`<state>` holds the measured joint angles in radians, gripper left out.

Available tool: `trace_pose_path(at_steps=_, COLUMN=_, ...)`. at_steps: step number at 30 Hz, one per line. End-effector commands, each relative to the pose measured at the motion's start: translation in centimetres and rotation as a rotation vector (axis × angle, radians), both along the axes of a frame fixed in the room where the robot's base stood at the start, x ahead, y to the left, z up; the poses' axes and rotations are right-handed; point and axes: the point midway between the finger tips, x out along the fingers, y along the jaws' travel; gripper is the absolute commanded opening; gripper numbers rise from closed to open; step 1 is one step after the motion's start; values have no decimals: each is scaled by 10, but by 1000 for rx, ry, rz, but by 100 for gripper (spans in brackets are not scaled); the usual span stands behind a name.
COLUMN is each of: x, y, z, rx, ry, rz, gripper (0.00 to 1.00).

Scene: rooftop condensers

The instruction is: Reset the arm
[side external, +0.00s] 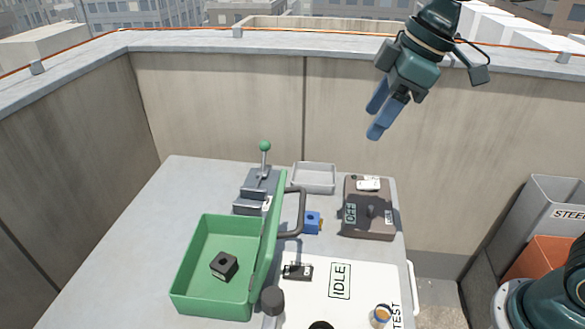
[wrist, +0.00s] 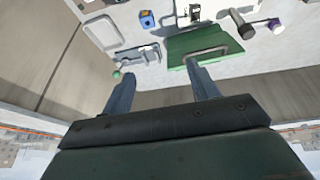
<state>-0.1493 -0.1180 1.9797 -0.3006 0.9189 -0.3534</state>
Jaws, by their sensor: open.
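My gripper (side external: 381,112) hangs high above the back right of the table, close in the picture to the parapet wall. Its two blue fingers are apart, with nothing between them. The wrist view also shows the gripper (wrist: 158,70) with its fingers spread and empty, and the tabletop beyond them. No part of it touches anything on the table.
The table holds a green box (side external: 184,281) with raised lid and black block (side external: 224,265), a green-knobbed lever (side external: 265,147), a grey tray (side external: 314,178), a blue block (side external: 313,222), an "OFF" switch box (side external: 368,221) and an "IDLE" sign (side external: 340,281). Bins (side external: 548,215) stand right.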

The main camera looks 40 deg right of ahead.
Motion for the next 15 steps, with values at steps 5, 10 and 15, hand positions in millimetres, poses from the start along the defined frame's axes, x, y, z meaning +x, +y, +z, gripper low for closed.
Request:
trace_pose_path(at_steps=5, x=-37, y=-28, z=4, rx=12, ry=-19, rz=-167, gripper=60)
trace_pose_path(at_steps=10, x=-72, y=-52, z=1, rx=28, ry=-34, rz=-326, gripper=60)
trace_pose_path(at_steps=15, x=-107, y=-73, z=-8, rx=46, ry=-54, rz=-482, gripper=60)
